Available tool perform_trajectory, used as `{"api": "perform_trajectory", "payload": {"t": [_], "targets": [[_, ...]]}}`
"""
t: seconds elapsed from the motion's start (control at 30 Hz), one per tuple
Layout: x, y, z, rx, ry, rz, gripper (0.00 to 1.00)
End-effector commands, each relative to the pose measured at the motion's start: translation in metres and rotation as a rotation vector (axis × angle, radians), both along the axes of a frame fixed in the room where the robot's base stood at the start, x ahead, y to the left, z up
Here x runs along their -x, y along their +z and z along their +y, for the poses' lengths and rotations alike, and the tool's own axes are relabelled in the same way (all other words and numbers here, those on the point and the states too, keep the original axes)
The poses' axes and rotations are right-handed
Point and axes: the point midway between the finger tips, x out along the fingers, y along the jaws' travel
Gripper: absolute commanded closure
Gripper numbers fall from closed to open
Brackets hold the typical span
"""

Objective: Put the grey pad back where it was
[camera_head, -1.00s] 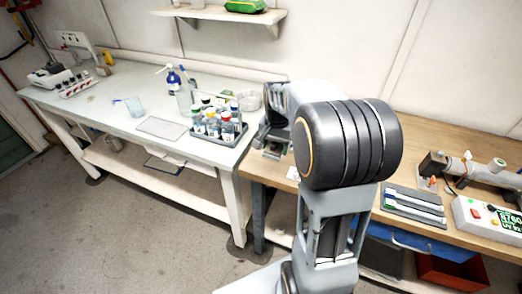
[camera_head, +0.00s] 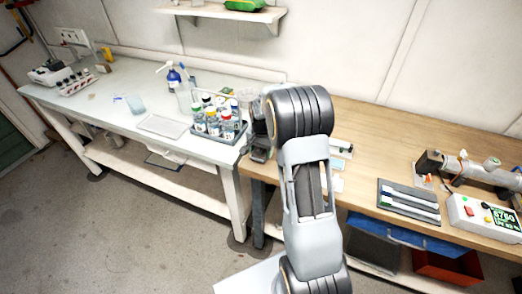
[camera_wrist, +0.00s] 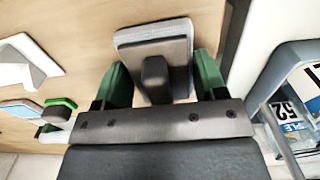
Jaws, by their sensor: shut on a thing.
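The grey pad (camera_wrist: 180,48) shows in the wrist view as a flat grey block with a dark raised grip in its middle and a lighter layer at its edge. My gripper (camera_wrist: 160,77) has its two green fingers on either side of the pad and is shut on it. The wooden bench top lies behind the pad; I cannot tell the gap between them. In the head view the pad is hidden behind my arm, near the left end of the wooden bench (camera_head: 370,125).
A rack of bottles (camera_head: 218,125) stands on the white table, close beside my gripper; its edge shows at right in the wrist view (camera_wrist: 262,90). Small pale-blue pieces (camera_head: 340,147) lie right of my arm. A grey tray (camera_head: 408,203) and a control box (camera_head: 482,213) stand farther right.

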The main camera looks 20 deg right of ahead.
Motion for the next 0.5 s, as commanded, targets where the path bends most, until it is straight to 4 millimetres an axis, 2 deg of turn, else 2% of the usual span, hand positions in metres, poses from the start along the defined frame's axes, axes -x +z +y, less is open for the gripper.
{"api": "perform_trajectory", "payload": {"t": [0.43, 0.47, 0.5], "targets": [[0.0000, -0.0088, -0.0002, 0.000, 0.000, -0.001, 0.57], [-0.0001, -0.0074, -0.0001, 0.000, 0.000, -0.001, 0.32], [0.0000, -0.0071, -0.0001, 0.000, 0.000, -0.001, 0.28]]}}
